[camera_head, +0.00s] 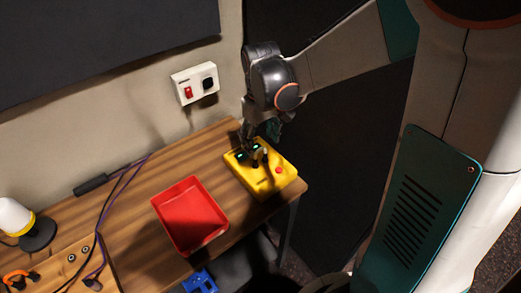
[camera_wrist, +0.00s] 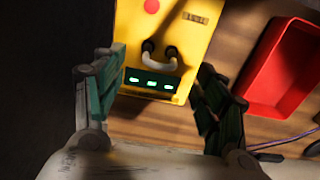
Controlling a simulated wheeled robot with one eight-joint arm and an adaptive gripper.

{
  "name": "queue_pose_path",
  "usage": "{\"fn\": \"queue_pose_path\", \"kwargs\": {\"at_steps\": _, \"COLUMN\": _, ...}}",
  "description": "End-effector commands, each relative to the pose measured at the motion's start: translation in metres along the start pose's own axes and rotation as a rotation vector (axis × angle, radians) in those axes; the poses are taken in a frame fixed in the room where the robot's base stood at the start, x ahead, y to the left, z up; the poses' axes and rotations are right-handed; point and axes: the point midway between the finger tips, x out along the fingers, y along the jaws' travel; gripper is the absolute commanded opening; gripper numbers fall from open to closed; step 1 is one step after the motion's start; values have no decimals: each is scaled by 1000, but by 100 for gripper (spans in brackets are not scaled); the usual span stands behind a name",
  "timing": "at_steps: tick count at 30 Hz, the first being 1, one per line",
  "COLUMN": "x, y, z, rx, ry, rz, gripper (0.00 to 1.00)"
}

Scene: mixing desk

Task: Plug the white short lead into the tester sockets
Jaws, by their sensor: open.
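The yellow tester (camera_head: 268,183) stands near the right end of the wooden desk. In the wrist view the tester (camera_wrist: 130,20) shows a red button, a small label and a dark display with green lights. The white short lead (camera_wrist: 158,63) arches over the tester's face. Its two black plugs (camera_wrist: 148,46) sit side by side at the sockets, upright as far as I can see; the socket holes are hidden under them. My gripper (camera_wrist: 158,68) is open, its fingers apart on either side of the lead and display, touching neither plug. In the head view my gripper (camera_head: 260,142) hangs over the tester's back part.
A red tray (camera_head: 193,218) stands left of the tester, empty. A wall box (camera_head: 195,84) with a red switch is behind. Dark cables (camera_head: 112,200), a white-and-yellow lamp-like object (camera_head: 18,218) and a blue item (camera_head: 200,282) lie further left and front. The desk's right edge is close to the tester.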

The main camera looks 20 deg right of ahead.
Motion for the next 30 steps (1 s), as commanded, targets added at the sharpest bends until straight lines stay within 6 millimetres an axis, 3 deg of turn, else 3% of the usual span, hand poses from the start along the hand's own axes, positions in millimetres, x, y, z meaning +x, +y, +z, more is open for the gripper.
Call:
{"fn": "queue_pose_path", "kwargs": {"at_steps": 3, "x": -22, "y": 0, "z": 0, "rx": 0, "ry": 0, "rz": 0, "gripper": 66}}
{"fn": "queue_pose_path", "kwargs": {"at_steps": 9, "x": -43, "y": 0, "z": 0, "rx": 0, "ry": 0, "rz": 0, "gripper": 66}}
{"fn": "queue_pose_path", "kwargs": {"at_steps": 30, "x": -52, "y": -1, "z": 3, "rx": 6, "ry": 11, "rz": 4, "gripper": 66}}
